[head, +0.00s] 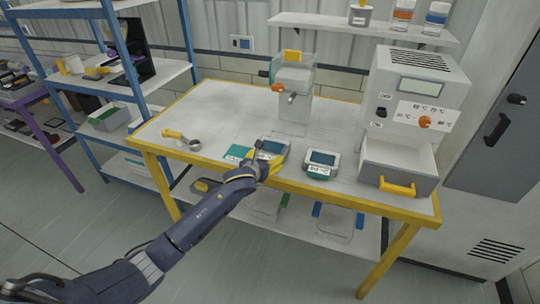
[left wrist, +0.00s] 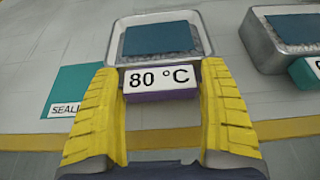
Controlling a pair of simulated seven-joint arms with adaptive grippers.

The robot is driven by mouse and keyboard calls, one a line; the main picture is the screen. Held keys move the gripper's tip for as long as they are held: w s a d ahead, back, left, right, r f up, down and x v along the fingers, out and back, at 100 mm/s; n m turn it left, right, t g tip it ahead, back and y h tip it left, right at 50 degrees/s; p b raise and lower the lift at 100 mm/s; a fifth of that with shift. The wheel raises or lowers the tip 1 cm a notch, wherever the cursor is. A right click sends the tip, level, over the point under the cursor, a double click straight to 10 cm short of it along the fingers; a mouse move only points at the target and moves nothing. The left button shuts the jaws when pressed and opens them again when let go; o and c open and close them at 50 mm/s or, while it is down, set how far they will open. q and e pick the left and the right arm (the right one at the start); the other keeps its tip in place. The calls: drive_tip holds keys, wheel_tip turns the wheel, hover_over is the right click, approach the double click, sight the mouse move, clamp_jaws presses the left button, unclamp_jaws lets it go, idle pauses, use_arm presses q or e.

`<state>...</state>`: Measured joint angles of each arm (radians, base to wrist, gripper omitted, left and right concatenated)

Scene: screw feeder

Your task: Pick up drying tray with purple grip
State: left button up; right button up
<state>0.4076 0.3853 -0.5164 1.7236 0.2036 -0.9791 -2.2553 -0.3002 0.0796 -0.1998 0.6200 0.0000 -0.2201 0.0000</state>
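The drying tray (head: 273,146) with dark blue contents sits near the front edge of the table. It also shows in the left wrist view (left wrist: 117,50). Its purple grip (left wrist: 160,95), with a white "80 °C" label, faces me; in the head view my gripper hides it. My left gripper (head: 268,170) is at this grip, with one yellow finger on each side of it in the left wrist view (left wrist: 163,110). The gap is about as wide as the grip; I cannot tell whether the fingers press on it. My right gripper is not in view.
A similar tray (head: 320,159) with a green grip (left wrist: 308,73) stands to the right. A teal "SEAL" card (left wrist: 78,85) lies left. A white oven (head: 410,95) with an open yellow-handled drawer (head: 400,157) stands at right. A metal scoop (head: 192,146) lies at left.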

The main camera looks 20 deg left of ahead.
use_arm(q)
drive_tip(key=c, duration=0.9)
drive_tip(key=shift+c, duration=0.5)
drive_tip(key=shift+r, duration=0.1)
